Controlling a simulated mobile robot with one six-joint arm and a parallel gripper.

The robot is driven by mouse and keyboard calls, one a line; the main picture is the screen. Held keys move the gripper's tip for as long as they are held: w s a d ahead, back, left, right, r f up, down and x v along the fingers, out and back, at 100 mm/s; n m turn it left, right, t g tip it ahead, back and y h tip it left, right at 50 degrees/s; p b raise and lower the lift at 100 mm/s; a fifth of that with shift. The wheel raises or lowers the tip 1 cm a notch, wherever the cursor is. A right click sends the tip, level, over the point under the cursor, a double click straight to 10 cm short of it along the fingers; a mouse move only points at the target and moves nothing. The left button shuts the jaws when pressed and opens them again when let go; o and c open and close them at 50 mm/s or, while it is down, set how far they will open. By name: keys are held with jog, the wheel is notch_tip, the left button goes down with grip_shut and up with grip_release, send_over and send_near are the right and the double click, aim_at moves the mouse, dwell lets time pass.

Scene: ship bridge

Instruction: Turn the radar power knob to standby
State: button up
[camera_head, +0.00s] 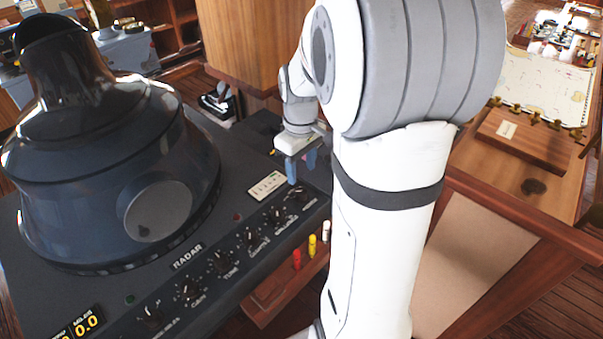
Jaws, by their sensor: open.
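The radar console (60,285) is dark grey, with a sloping front edge marked RADAR. A row of black knobs runs along that edge, rising to the right. One is labelled TUNE (222,261); the other labels are too small to read surely. The knob at the right end (299,193) has a pale scale around it; I cannot tell whether it is the power knob or where its pointer stands. My gripper (301,169) is open and points down, its blue fingers just behind and above that end knob. Contact with the knob cannot be told.
A large dark radar hood (110,150) fills the console's left. A cream label plate (267,186) lies behind the knobs. Red (297,259), yellow (312,245) and white (326,231) handles stand below the front edge. A chart table (535,185) is at right.

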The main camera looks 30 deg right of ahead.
aim_at(302, 189)
jog(key=f, duration=0.1)
jog(key=s+f, duration=0.1)
jog(key=s+a+f, duration=0.1)
jog(key=f, duration=0.1)
jog(key=shift+s, duration=0.2)
jog(key=shift+w+d+f, duration=0.1)
jog(key=shift+w+f, duration=0.15)
jog(key=shift+f, duration=0.3)
jog(key=shift+w+d+f, duration=0.2)
jog(key=shift+w+f, duration=0.05)
jog(key=shift+w, duration=0.15)
jog(key=shift+s+a+r, duration=0.2)
jog(key=shift+s+r, duration=0.05)
jog(key=shift+s, duration=0.15)
jog(key=c, duration=1)
